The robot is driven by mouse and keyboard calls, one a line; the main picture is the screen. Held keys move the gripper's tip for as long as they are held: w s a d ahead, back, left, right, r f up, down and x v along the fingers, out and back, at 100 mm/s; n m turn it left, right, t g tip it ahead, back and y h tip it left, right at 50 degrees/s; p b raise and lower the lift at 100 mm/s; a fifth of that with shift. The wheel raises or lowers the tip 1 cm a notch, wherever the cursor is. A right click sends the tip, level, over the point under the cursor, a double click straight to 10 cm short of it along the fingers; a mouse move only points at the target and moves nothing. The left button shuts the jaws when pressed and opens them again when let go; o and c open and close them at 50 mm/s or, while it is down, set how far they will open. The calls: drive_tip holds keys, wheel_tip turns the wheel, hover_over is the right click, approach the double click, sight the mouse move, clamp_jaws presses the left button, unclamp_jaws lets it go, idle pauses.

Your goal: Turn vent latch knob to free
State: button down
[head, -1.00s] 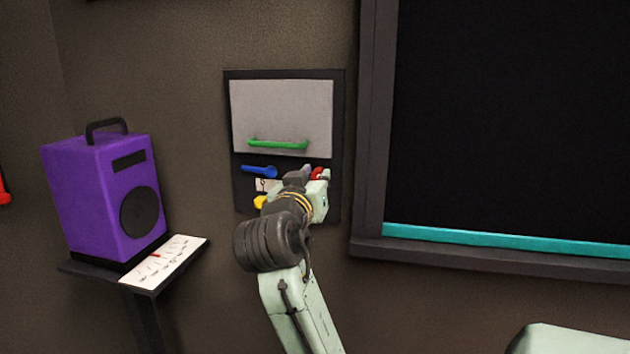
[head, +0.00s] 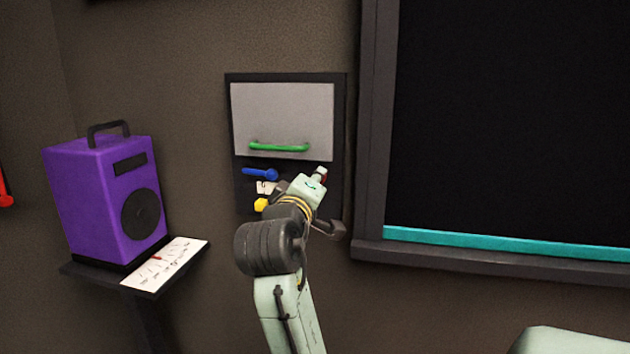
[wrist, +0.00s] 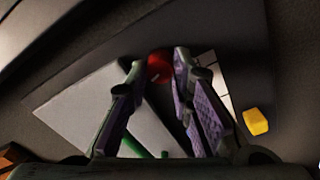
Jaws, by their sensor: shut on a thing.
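A red knob (wrist: 159,67) sits between the fingertips of my gripper (wrist: 157,75) in the wrist view, and the fingers are shut on it. In the head view my gripper (head: 318,178) is at the right side of the dark wall panel (head: 338,190), below the grey door.
Above is the grey door (head: 282,105) with a green handle (head: 279,147). A blue lever (head: 259,173), a white label (head: 265,187) and a yellow knob (head: 261,205) are left of my gripper. A purple speaker (head: 85,200) stands far left. A dark-framed window (head: 370,150) is right.

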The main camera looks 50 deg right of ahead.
drive_tip(key=n, duration=0.5)
drive_tip(key=shift+n+p, duration=0.3)
drive_tip(key=shift+p, duration=0.05)
idle(0.4)
drive_tip(key=c, duration=1.4)
unclamp_jaws()
drive_tip(key=v, duration=1.2)
